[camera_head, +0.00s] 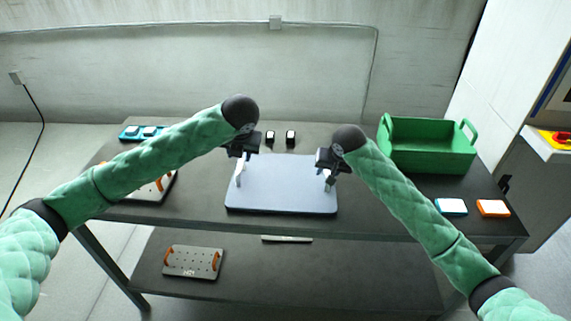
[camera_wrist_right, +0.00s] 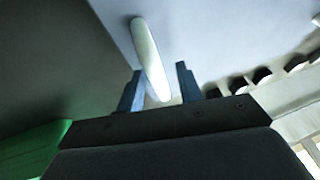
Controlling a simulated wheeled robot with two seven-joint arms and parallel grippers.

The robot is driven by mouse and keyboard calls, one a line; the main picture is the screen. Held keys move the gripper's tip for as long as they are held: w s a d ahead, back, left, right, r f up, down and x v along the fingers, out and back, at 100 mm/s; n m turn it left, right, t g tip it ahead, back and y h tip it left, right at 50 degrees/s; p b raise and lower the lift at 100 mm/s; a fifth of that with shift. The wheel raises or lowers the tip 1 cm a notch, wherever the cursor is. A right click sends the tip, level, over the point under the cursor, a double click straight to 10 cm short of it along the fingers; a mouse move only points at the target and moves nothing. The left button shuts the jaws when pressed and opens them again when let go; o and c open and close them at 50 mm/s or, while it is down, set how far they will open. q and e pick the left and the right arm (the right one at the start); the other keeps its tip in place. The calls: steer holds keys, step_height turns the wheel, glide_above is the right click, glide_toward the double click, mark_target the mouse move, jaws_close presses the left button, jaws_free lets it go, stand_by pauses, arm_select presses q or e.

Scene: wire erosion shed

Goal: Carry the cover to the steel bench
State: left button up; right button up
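The cover looks to be the pale blue-grey flat plate (camera_head: 283,190), lying level on the dark table top (camera_head: 385,210) near its front edge. It has a white upright handle at each side. My left gripper (camera_head: 240,163) is at the left handle (camera_head: 239,176); its fingers are too small to read. My right gripper (camera_head: 328,170) is at the right handle (camera_head: 330,182). In the right wrist view its two fingers (camera_wrist_right: 160,88) stand apart, with the white handle (camera_wrist_right: 148,55) between them, nearer the left finger. I cannot tell which surface is the steel bench.
A green crate (camera_head: 427,158) stands at the back right. Blue (camera_head: 451,206) and orange (camera_head: 493,208) items lie at the front right. Two small black items (camera_head: 291,137) stand behind the plate. A grey plate with orange handles (camera_head: 193,262) lies on the lower shelf.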

steer(key=shift+r, duration=0.2)
arm_select(q)
steer(key=shift+s+r, duration=0.1)
steer(key=shift+r, duration=0.2)
arm_select(e)
steer(key=v, duration=1.1)
steer(key=shift+s+r, duration=0.15)
steer(key=shift+r, duration=0.1)
